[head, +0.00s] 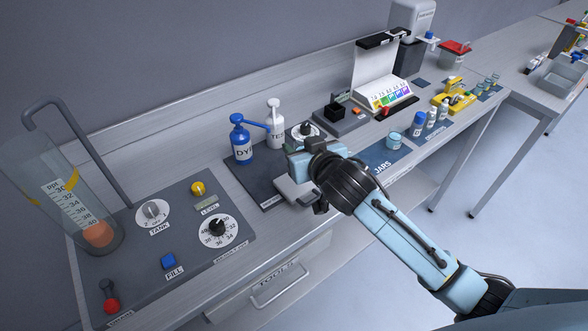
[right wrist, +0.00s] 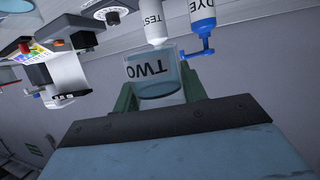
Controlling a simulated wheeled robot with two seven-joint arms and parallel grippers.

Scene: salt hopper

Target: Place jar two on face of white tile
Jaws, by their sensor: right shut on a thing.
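Jar two (right wrist: 152,82), a clear jar with bluish liquid and the label TWO, sits between the fingers of my right gripper (right wrist: 158,98) in the right wrist view. In the head view my right gripper (head: 302,180) is over the dark mat in front of the pump bottles, and it hides the jar, which I cannot make out there. A pale flat slab, seemingly the white tile (head: 286,193), shows partly below the gripper. I cannot tell whether the jar touches it. My left gripper is not in view.
The blue DYE bottle (head: 241,140) and white TEST bottle (head: 275,128) stand just behind the gripper. A dial panel (head: 140,258) is at left. Another jar (head: 394,141) stands on the JARS mat (head: 376,157) at right. A colour chart (head: 385,92) stands behind.

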